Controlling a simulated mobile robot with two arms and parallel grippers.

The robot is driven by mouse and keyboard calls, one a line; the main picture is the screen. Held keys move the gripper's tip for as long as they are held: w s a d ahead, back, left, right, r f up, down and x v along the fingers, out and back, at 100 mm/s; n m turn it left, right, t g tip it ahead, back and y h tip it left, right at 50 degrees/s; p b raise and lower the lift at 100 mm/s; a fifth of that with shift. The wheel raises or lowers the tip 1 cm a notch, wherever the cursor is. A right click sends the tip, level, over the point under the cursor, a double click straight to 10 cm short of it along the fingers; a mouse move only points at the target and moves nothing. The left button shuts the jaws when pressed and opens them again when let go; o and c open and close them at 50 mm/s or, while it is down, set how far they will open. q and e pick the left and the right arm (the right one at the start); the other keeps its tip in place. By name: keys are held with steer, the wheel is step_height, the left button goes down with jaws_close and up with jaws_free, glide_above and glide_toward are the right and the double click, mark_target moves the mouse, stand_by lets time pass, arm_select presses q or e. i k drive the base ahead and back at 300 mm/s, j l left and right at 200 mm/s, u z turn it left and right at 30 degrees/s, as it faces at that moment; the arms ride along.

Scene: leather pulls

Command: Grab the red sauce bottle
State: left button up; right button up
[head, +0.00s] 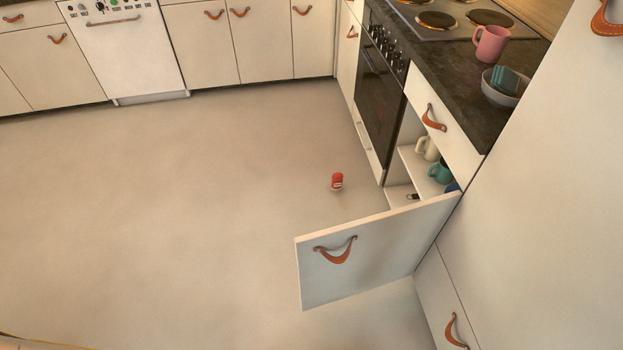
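A small red object with a pale label (337,181), likely the red sauce bottle, is on the floor near the open cabinet. It is too small to make out its shape or cap clearly. Nothing touches it. Neither of my grippers is in the head view.
A cabinet door (370,255) with a leather pull stands open just in front of the red object. Inside the cabinet are a cream mug (427,148) and a teal mug (439,172). A pink mug (491,44) and a bowl (502,91) are on the counter. The floor to the left is clear.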

mark_target(337, 177)
steer(key=i+j+u, duration=0.4)
steer(key=j, duration=0.2)
steer(key=i+j+u, duration=0.4)
steer(key=i+j, duration=0.1)
steer(key=j, duration=0.05)
